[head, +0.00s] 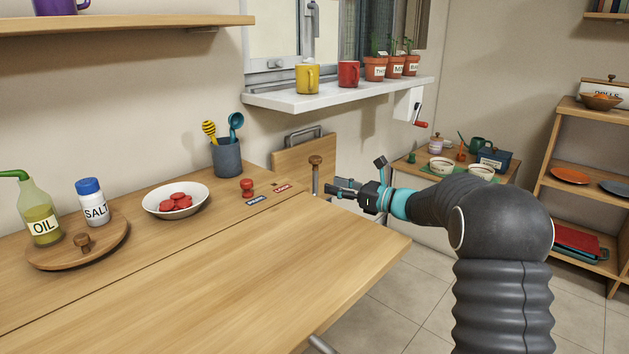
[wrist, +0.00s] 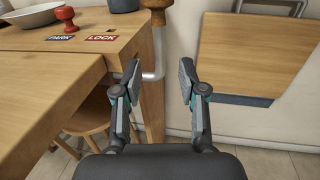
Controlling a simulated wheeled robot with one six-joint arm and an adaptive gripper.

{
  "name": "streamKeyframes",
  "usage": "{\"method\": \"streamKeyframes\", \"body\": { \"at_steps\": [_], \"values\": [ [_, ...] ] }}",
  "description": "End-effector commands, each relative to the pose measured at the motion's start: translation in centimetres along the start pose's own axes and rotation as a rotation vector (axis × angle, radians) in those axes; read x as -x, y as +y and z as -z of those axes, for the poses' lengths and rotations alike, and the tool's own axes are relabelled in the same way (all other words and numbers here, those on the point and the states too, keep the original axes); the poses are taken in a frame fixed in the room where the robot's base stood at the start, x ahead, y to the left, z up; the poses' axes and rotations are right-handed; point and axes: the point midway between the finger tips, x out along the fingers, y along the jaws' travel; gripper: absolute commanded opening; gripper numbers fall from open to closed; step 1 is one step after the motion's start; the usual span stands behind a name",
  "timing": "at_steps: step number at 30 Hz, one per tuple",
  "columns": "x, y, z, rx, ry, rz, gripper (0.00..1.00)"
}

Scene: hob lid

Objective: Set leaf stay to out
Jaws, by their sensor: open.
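An upright metal rod (head: 315,181) with a wooden knob (head: 316,160) stands at the table's right edge and looks like the leaf stay, though no label on it shows. In the wrist view, the knob (wrist: 157,9) is cut off at the top and the pale rod (wrist: 153,95) drops down beside the table edge. My gripper (head: 338,188) is open and empty, just right of the rod in the head view. In the wrist view, the rod appears between the open fingertips (wrist: 160,75); I cannot tell how far beyond them it is.
The wooden table (head: 230,270) carries a red knob (head: 246,188) beside PARK and LOCK labels, a white bowl (head: 154,200) and a round tray (head: 110,249). A wooden board (head: 290,158) with a metal handle is at the wall. A stool (wrist: 90,122) is under the table.

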Motion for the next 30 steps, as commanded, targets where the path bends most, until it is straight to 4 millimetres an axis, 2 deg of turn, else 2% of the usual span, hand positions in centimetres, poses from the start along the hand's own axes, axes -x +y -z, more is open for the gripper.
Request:
{"method": "streamKeyframes", "body": {
  "at_steps": [1,6,12,24,25,30],
  "values": [
    [-1.1,0.1,0.0,0.000,0.001,-0.003,0.41],
    [-4.0,0.1,-0.1,0.001,0.001,-0.002,0.41],
    [-6.2,0.0,0.0,0.000,0.001,-0.001,0.41],
    [-6.9,0.0,0.0,0.000,0.001,0.000,0.41],
    [-6.9,0.0,0.0,0.000,0.002,0.000,0.39],
    [-6.9,0.0,0.0,0.000,0.001,0.000,0.00]
  ]
}}
